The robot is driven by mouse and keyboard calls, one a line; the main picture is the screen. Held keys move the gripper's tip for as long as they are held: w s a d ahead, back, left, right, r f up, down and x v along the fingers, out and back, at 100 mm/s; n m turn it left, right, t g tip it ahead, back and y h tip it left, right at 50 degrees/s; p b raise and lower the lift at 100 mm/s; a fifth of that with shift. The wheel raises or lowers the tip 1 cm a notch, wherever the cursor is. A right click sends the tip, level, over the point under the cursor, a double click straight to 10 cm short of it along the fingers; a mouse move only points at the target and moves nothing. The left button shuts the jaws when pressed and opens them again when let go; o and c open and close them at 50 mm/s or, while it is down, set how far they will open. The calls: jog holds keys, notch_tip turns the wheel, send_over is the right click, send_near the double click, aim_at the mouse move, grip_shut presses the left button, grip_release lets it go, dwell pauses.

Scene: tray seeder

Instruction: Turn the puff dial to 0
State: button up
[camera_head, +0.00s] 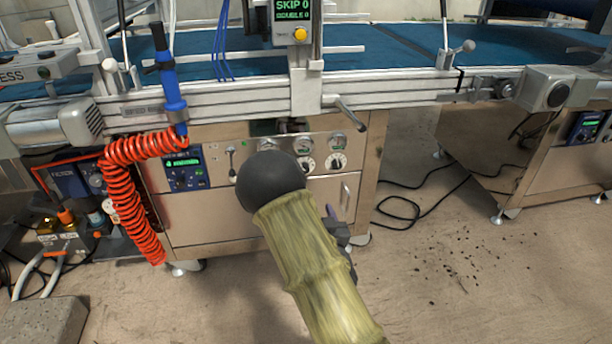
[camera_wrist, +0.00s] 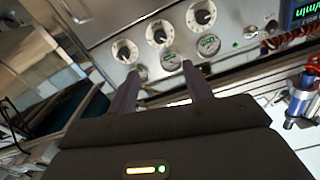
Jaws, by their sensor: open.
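A steel panel under the conveyor carries a row of white round dials with black knobs. In the wrist view there are a left dial (camera_wrist: 124,52), a middle dial (camera_wrist: 160,33) and a right dial (camera_wrist: 202,15). Their labels are too small to read, so I cannot tell which is the puff dial. In the head view two dials show, one (camera_head: 306,164) beside the other (camera_head: 337,161); my arm covers the panel to their left. My gripper (camera_wrist: 161,68) is open and empty, its two fingers pointing at the panel, apart from the knobs.
Pressure gauges (camera_head: 338,141) sit above the dials. A lever handle (camera_head: 350,115) sticks out over the panel's right side. A coiled red hose (camera_head: 130,190) hangs at the left by a blue controller (camera_head: 186,170). The floor to the right is open, with a black cable (camera_head: 400,210).

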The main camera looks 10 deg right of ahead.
aim_at(305, 171)
jog(key=w+b, duration=0.6)
jog(key=w, duration=1)
jog(key=shift+f, duration=0.15)
jog(key=shift+w, duration=0.6)
jog(key=c, duration=1)
jog(key=shift+o, duration=0.2)
jog(key=shift+n, duration=0.4)
jog(key=n+p, duration=0.3)
jog(key=n, duration=0.1)
jog(key=shift+r, duration=0.2)
jog(key=n+p, duration=0.2)
jog(key=n, duration=0.3)
jog(key=shift+f, duration=0.1)
